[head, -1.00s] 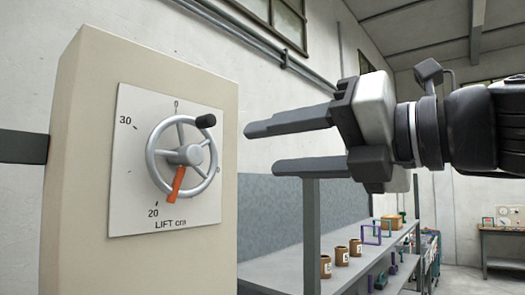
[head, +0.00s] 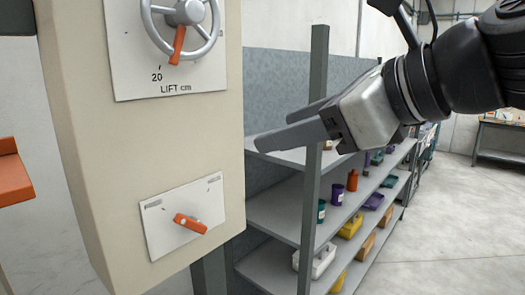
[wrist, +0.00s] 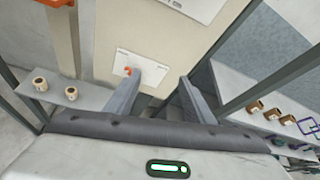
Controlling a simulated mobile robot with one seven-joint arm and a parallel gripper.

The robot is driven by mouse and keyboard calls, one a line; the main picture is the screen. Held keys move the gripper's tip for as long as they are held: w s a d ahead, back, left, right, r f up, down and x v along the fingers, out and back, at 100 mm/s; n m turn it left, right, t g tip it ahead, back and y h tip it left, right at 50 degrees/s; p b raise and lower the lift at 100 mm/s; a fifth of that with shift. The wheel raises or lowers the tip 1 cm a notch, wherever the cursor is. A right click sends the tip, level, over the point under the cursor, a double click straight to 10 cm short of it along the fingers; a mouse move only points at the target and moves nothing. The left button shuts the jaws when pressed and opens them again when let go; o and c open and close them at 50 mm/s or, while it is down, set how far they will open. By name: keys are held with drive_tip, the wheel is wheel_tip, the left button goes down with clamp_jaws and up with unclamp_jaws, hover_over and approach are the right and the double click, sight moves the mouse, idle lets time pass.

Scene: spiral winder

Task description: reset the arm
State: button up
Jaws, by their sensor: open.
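My gripper (head: 286,129) is in the air to the right of the beige cabinet in the head view. Its fingers point left and it holds nothing. In the wrist view, my gripper (wrist: 155,95) shows two fingers spread apart with a gap between them. The cabinet (head: 140,145) carries a grey handwheel (head: 212,22) with an orange pointer near the 20 mark of a LIFT cm dial. Below it is a white plate with an orange lever (head: 190,223), tilted down to the right. The lever also shows small in the wrist view (wrist: 128,71). The gripper touches neither control.
A grey shelf unit (head: 275,208) with bins, bottles and boxes stands behind my gripper. Its upright post (head: 312,190) is close to the fingers in the picture. An orange ledge (head: 12,175) is at the left. Open floor (head: 440,225) lies at the right.

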drive_tip(key=s+d+f+n+g+h, duration=0.1)
drive_tip(key=s+d+f+n+h, duration=0.1)
drive_tip(key=f+n, duration=0.6)
drive_tip(key=s+d+f+n+g+h, duration=0.1)
drive_tip(key=d+f+n+h, duration=0.3)
drive_tip(key=f+n, duration=0.4)
drive_tip(key=s+d+f+n+g+h, duration=0.2)
drive_tip(key=s+d+f+n+h, duration=0.1)
drive_tip(key=f+n, duration=0.5)
wheel_tip(320, 180, down, 3)
drive_tip(key=shift+s+d, duration=0.4)
drive_tip(key=shift+d, duration=0.25)
